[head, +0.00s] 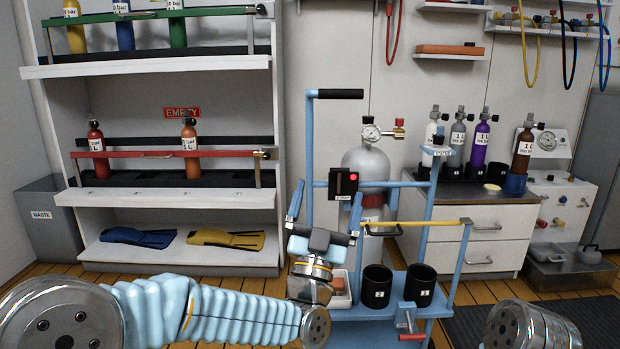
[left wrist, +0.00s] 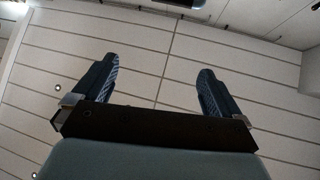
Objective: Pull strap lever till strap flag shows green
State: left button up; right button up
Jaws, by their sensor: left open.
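A dark box labelled STRAP (head: 343,184) is fixed to the light blue cart frame, and its square flag (head: 353,177) shows red. A red strap or bar runs from it toward the large grey cylinder (head: 366,165). My left gripper (head: 325,203) is open, with its blue fingers pointing up just below and in front of the box. In the left wrist view its fingers (left wrist: 158,85) are spread, with only pale wall panels behind them. I cannot clearly make out a separate strap lever. My right gripper is out of view.
The light blue cart (head: 345,314) carries two black cups (head: 376,286) and has a red-handled crank (head: 411,337) low in front. A shelf rack (head: 165,199) stands left. A white cabinet (head: 478,240) with small bottles stands right.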

pick_arm(q)
jog(key=w+a+f+n+g+y, duration=0.15)
jog(key=f+g, duration=0.25)
jog(key=f, duration=0.8)
jog(key=w+a+f+g, duration=0.1)
jog(key=a+f+g, duration=0.25)
jog(key=f, duration=0.85)
jog(key=w+a+f+n+g+y, duration=0.15)
jog(key=f+g, duration=0.25)
jog(key=f, duration=0.8)
jog(key=s+a+f+n+g, duration=0.1)
jog(key=s+a+f+g, duration=0.1)
jog(key=s+f, duration=0.3)
jog(key=s+a+f+n+g, duration=0.1)
jog(key=s+a+f+g, duration=0.15)
jog(key=f, duration=0.55)
jog(key=s+a+f+n+g, duration=0.1)
jog(key=s+a+f+g, duration=0.2)
jog(key=s, duration=0.4)
jog(key=s+f+n+g+y, duration=0.1)
jog(key=s+f+n+g, duration=0.15)
jog(key=s+f, duration=0.35)
jog(key=s+a+f+g, duration=0.2)
jog(key=s+f+g, duration=0.1)
jog(key=s, duration=0.5)
notch_tip(320, 180, up, 16)
jog(key=d+p, duration=0.1)
jog(key=p, duration=1.5)
jog(key=shift+d, duration=0.1)
